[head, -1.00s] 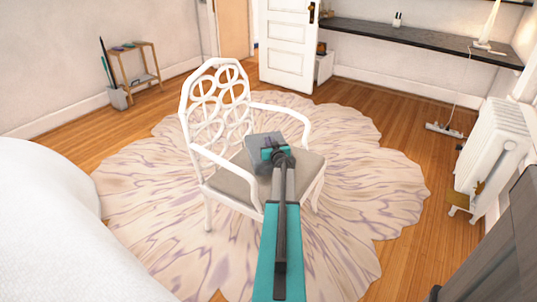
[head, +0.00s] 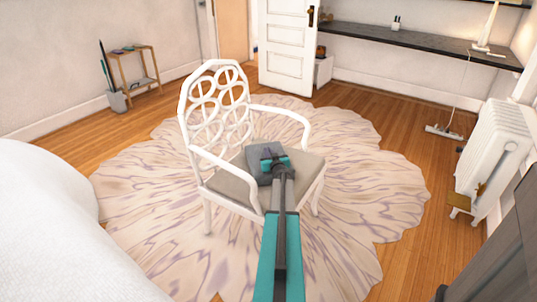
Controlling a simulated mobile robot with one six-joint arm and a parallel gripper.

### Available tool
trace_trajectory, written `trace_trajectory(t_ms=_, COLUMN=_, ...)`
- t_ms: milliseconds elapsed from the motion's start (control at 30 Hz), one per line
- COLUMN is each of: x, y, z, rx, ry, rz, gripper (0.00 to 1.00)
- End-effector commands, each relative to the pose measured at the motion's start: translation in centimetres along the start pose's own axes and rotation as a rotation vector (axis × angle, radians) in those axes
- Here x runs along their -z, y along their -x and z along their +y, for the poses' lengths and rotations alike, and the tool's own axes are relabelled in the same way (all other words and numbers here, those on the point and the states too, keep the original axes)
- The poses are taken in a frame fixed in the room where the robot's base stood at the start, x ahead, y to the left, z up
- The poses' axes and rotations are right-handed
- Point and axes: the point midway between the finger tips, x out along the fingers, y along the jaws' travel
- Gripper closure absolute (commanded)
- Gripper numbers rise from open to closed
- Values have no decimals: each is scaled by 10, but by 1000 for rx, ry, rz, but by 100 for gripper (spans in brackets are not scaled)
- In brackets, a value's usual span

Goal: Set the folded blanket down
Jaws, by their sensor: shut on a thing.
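The folded blanket (head: 258,150) is a small grey bundle at the seat of the white armchair (head: 215,120). It is at the middle of the grey seat cushion (head: 308,166), and I cannot tell whether it rests on it or hangs just above. My gripper (head: 272,160) is at the near right side of the blanket, shut on it. The fingertips are small and partly hidden by the wrist. My arm reaches in from the bottom of the view and covers part of the cushion.
The chair's white armrests (head: 283,112) flank the seat. The chair stands on a pale patterned rug (head: 370,190). A white bed (head: 50,235) fills the left front. A white radiator (head: 492,148) stands at right, and a dark shelf (head: 415,40) runs along the back wall.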

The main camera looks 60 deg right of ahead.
Motion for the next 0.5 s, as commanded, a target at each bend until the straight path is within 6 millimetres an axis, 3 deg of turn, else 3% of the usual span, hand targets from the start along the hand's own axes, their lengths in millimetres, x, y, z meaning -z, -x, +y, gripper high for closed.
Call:
trace_trajectory(t_ms=433, x=-1, y=-1, z=-1, rx=2, ry=0, rz=2, gripper=100)
trace_trajectory(t_ms=500, x=-2, y=-1, z=-1, rx=1, ry=1, rz=0, gripper=80)
